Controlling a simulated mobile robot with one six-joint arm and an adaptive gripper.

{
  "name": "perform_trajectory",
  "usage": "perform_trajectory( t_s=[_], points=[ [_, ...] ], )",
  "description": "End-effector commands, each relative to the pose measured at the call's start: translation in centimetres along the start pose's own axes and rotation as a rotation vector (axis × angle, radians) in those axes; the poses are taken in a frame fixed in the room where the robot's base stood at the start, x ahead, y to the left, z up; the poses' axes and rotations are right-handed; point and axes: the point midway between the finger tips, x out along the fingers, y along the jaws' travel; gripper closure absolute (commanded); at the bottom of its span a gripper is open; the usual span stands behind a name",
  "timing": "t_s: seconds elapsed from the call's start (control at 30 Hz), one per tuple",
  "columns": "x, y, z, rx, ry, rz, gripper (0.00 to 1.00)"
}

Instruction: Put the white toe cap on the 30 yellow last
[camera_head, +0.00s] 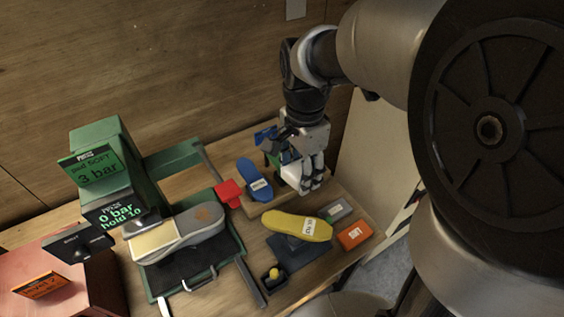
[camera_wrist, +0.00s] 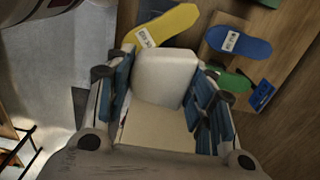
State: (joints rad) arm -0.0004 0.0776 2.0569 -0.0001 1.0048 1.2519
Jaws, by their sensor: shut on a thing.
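The white toe cap (camera_wrist: 165,78) sits between the two blue-padded fingers of my gripper (camera_head: 311,184) in the wrist view. My gripper is shut on it. In the head view the cap is hard to tell apart from the pale fingers. The yellow last (camera_head: 292,224) lies sole up on a dark stand, with a white label near its right end; the label's number is too small to read surely. It also shows in the wrist view (camera_wrist: 170,24), beyond the cap and apart from it. My gripper is above and behind the yellow last, near its right end.
A blue last (camera_head: 252,174) stands left of my gripper. A green last (camera_wrist: 232,81) shows in the wrist view. A grey box (camera_head: 336,210) and an orange box (camera_head: 354,236) lie right of the yellow last. A green press (camera_head: 103,165) with a shoe (camera_head: 192,230) fills the left.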

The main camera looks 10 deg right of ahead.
Motion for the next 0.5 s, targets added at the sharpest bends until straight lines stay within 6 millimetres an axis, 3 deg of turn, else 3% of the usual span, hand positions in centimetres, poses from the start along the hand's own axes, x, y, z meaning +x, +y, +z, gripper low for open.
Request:
perform_trajectory(
  t_s=[0.5],
  points=[
    [13.1, 0.2, 0.0, 0.006, -0.002, 0.006, 0.75]
  ],
)
